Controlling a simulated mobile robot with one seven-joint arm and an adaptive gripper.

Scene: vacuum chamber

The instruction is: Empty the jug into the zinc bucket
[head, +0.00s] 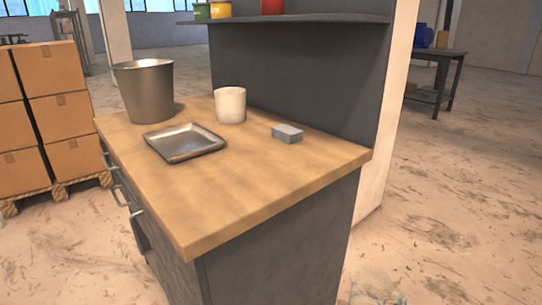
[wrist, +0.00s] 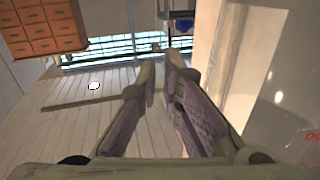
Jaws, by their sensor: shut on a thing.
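The zinc bucket (head: 145,92), a grey tapered metal pail, stands upright at the back left of the wooden worktop in the head view. Its inside is mostly hidden. My gripper (wrist: 163,74) shows in the wrist view, its two padded fingers shut with a narrow gap between them. A clear, glassy surface with bright glints and red marks, seemingly the jug (wrist: 278,98), is at the right of the wrist view. Its outline and contents are hard to make out. A faint glassy shape, perhaps the same jug (head: 376,290), shows at the bottom edge of the head view.
The worktop (head: 235,205) also bears a shallow metal tray (head: 186,153), a white cup (head: 230,105) and a small grey block (head: 287,133). A shelf (head: 290,19) with coloured containers overhangs the back. The worktop's front is clear. Cardboard boxes (head: 60,117) stand at left.

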